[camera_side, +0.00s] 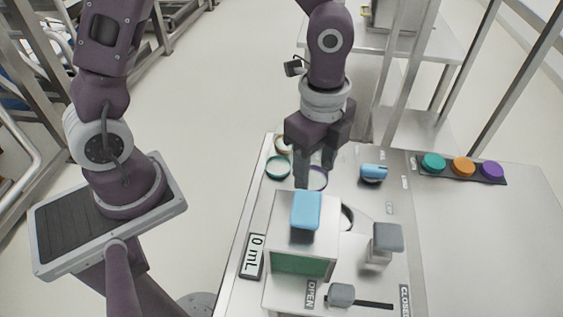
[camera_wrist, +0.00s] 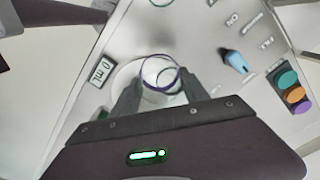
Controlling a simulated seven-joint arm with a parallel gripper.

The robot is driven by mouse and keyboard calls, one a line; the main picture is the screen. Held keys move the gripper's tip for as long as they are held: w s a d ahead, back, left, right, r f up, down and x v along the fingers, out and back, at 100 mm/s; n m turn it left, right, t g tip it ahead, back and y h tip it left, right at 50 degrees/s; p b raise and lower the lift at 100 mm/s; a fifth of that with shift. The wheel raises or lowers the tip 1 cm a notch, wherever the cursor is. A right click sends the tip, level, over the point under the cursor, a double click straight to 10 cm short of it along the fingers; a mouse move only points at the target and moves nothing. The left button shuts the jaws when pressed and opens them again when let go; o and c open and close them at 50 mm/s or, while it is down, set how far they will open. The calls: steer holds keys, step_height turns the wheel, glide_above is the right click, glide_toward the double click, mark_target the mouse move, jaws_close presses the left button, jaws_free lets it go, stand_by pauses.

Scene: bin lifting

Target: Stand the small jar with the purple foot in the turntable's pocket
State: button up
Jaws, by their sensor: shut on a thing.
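The small clear jar shows mainly by its purple ring-shaped foot (camera_side: 318,179), which lies between the fingertips in the side view. It also shows in the wrist view as a purple ring (camera_wrist: 146,68). My gripper (camera_side: 315,172) points down and is shut on the jar; its two fingers flank it in the wrist view (camera_wrist: 160,88). A pale round disc, perhaps the turntable (camera_wrist: 122,78), lies below the jar in the wrist view. A dark green arc shows inside the purple ring. I cannot tell whether the foot touches anything, and no pocket is clearly visible.
A machine box with a blue top (camera_side: 306,209) and green window stands in front of my gripper. A green ring (camera_side: 278,168) lies left. A blue knob (camera_side: 373,173), grey-topped post (camera_side: 387,238), slider (camera_side: 341,295) and coloured buttons (camera_side: 462,167) stand around the panel.

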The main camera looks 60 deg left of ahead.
steer(key=shift+w+d+f, duration=0.35)
steer(key=shift+d+f, duration=0.6)
steer(key=shift+w+d+f, duration=0.35)
steer(key=shift+d+f, duration=0.65)
steer(key=shift+w+d+f, duration=0.35)
steer(key=shift+d+f, duration=0.6)
steer(key=shift+f, duration=0.15)
steer(key=shift+f, duration=0.35)
steer(key=shift+f, duration=0.2)
steer(key=shift+f, duration=0.2)
steer(key=shift+f, duration=0.1)
